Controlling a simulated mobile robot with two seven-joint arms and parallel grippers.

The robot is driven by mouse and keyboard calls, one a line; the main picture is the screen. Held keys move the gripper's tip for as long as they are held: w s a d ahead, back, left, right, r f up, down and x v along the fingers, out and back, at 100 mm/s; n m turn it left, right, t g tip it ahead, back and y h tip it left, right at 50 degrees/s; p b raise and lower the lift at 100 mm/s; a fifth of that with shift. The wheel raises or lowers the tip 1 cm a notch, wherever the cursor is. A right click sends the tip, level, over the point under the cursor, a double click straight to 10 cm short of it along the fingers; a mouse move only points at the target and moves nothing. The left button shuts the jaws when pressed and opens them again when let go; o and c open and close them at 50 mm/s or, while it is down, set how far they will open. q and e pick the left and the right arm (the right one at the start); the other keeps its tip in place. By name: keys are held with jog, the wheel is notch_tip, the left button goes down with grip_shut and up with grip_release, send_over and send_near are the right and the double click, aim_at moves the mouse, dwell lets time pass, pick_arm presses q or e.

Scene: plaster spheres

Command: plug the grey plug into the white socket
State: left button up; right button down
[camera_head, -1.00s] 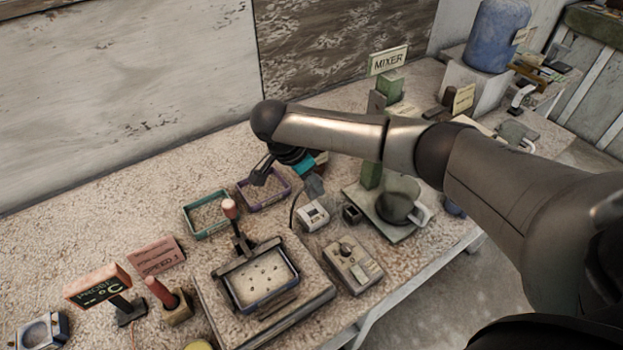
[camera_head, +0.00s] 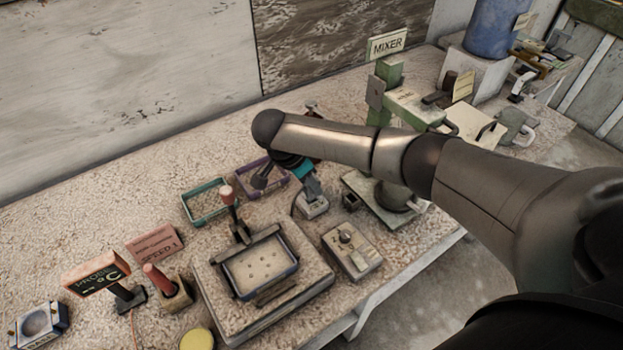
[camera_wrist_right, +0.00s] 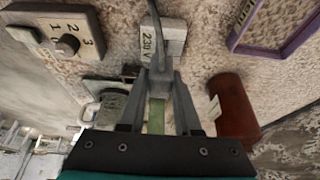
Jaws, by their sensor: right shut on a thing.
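The white socket (camera_head: 313,206) is a small box on the bench, right of the purple-rimmed tray. In the right wrist view it shows a "230 V" label (camera_wrist_right: 149,43). My right gripper (camera_head: 307,177) is shut on the grey plug (camera_head: 313,189), directly above the socket. The plug's lower end meets or overlaps the socket's top in the picture; I cannot tell how deep it sits. The fingers hide part of the plug in the right wrist view, where a grey cable (camera_wrist_right: 156,22) runs over the socket. My left gripper is not in view.
A grey control box with a knob (camera_head: 352,250) stands right of the socket. The green mixer (camera_head: 388,75) stands behind. Purple (camera_head: 252,194) and teal (camera_head: 187,212) trays lie to the left, and a brown cylinder (camera_wrist_right: 234,110) stands close to the gripper.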

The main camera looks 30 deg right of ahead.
dwell(0.7)
jog(key=shift+p, duration=0.5)
dwell(0.5)
jog(key=shift+p, duration=0.45)
jog(key=shift+p, duration=0.4)
jog(key=shift+f+b, duration=0.75)
jog(key=shift+f, duration=0.85)
jog(key=c, duration=0.5)
grip_release()
jog(key=shift+r, duration=0.15)
